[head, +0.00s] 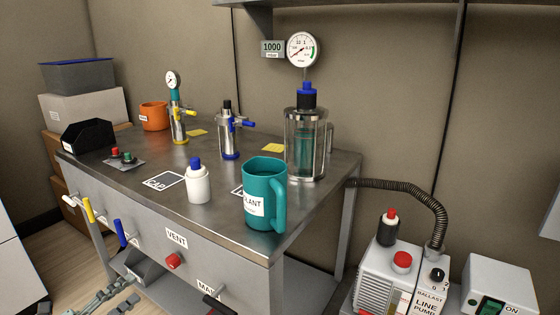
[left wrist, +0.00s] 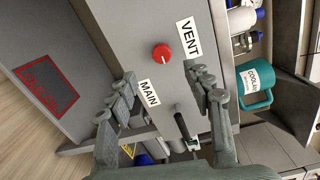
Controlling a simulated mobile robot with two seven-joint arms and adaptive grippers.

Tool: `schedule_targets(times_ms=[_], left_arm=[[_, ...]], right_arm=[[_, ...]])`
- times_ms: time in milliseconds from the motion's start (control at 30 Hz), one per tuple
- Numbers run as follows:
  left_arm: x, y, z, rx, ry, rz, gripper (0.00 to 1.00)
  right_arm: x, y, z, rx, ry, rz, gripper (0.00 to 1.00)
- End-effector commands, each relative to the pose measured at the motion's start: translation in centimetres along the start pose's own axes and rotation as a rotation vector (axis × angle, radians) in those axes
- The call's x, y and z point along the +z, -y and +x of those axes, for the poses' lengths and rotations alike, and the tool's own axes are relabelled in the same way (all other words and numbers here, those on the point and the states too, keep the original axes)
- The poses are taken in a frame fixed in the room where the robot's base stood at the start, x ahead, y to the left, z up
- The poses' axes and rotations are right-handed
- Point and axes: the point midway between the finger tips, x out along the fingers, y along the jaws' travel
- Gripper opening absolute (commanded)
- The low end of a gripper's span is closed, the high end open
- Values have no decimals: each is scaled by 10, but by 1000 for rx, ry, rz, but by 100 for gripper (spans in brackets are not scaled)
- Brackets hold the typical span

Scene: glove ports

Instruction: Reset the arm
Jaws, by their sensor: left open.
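My left gripper (head: 118,294) shows at the bottom left of the head view, low in front of the bench. In the left wrist view its two fingers (left wrist: 160,95) stand wide apart with nothing between them but the view of the bench front. Past them are the red VENT knob (left wrist: 162,53) and a black-handled lever (left wrist: 182,127) by the MAIN label. The knob (head: 174,261) and the lever (head: 217,304) also show in the head view, to the right of the gripper. I see no contact with either. My right gripper is not in view.
The metal bench (head: 225,214) carries a teal mug (head: 262,190), a white bottle (head: 198,185), a glass vessel (head: 305,145) and an orange mug (head: 153,116). Yellow and blue handles (head: 88,209) stick out of its front. A pump (head: 395,275) stands at the right. Floor shows at left.

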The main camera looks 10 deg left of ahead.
Motion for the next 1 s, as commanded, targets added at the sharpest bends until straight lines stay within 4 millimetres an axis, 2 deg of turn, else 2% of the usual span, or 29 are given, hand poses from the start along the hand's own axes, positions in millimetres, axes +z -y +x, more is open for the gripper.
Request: schedule_targets(times_ms=[100, 167, 267, 333, 467, 533, 600, 733, 833, 1000], left_arm=[[2, -9, 6, 37, 116, -124, 51], [3, -20, 8, 73, 216, -235, 51], [-4, -47, 5, 158, 416, -475, 51], [-17, -69, -3, 231, 555, -653, 51], [-67, -108, -27, 399, 797, -978, 51], [-103, -124, -43, 503, 913, -1132, 51], [-142, -132, -59, 607, 1011, -1261, 51], [-198, -136, -83, 769, 1139, -1409, 51], [-222, -134, -94, 843, 1191, -1460, 51], [-232, -134, -100, 878, 1216, -1480, 51]], right_arm=[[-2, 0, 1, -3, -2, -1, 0], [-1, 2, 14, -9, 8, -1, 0], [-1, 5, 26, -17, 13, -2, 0], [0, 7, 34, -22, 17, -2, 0], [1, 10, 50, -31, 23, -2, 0], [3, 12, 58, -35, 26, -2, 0], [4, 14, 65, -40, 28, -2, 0], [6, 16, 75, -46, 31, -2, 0], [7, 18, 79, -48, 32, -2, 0], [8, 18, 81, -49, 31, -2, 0]])
